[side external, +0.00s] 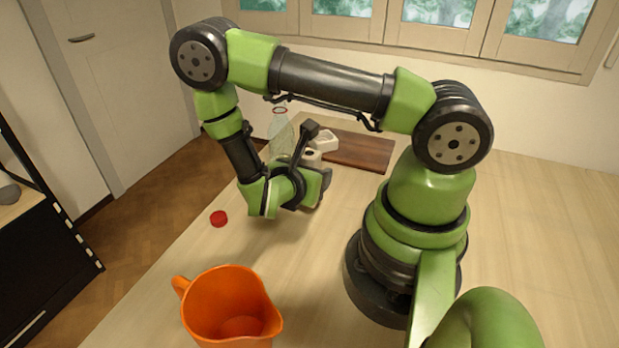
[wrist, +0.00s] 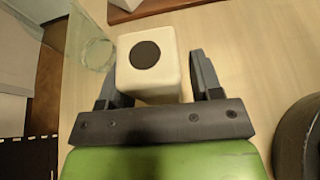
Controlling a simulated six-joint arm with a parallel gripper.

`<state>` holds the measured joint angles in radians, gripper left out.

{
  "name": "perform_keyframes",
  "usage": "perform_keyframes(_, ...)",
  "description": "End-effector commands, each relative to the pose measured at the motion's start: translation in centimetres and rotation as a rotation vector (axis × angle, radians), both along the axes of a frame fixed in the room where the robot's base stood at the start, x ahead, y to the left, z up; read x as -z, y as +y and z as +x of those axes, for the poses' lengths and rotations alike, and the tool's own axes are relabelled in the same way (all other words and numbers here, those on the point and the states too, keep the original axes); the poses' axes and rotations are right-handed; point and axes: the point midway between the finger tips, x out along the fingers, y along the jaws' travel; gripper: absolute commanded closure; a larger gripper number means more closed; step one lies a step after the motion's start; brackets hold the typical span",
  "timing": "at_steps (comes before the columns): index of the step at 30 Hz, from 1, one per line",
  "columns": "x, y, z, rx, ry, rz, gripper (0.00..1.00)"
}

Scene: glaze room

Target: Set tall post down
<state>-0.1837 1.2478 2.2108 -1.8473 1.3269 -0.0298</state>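The tall post (wrist: 128,76) is a white square block with a dark round hole in its top face. In the wrist view it stands between the two fingers of my gripper (wrist: 160,80). A narrow gap shows between the post and the right finger; the left finger is close beside it. In the side view my gripper (side external: 318,182) is low over the table, and the top of the post (side external: 312,157) shows just behind it. My gripper hides the post's lower part, so I cannot tell whether its foot touches the table.
A brown board (side external: 358,151) lies behind, with another white piece (side external: 323,140) near its left end. A clear bottle (side external: 280,135) stands left of it. A red lid (side external: 219,219) and an orange jug (side external: 230,305) are nearer the front. Table between lid and jug is clear.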

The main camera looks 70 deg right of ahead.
Motion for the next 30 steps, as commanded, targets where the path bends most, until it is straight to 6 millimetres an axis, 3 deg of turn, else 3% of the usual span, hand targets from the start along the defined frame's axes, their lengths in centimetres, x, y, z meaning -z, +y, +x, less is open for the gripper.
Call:
perform_keyframes(1,0.0,0.0,0.0,0.0,0.0,0.0,0.53)
perform_keyframes(6,0.0,0.0,0.0,0.0,0.0,0.0,0.92)
perform_keyframes(8,0.0,0.0,0.0,0.0,-0.001,0.0,0.96)
perform_keyframes(20,-1.2,0.0,0.1,0.0,-0.003,0.0,0.96)
perform_keyframes(30,-6.9,0.0,0.1,0.0,-0.008,0.001,0.96)
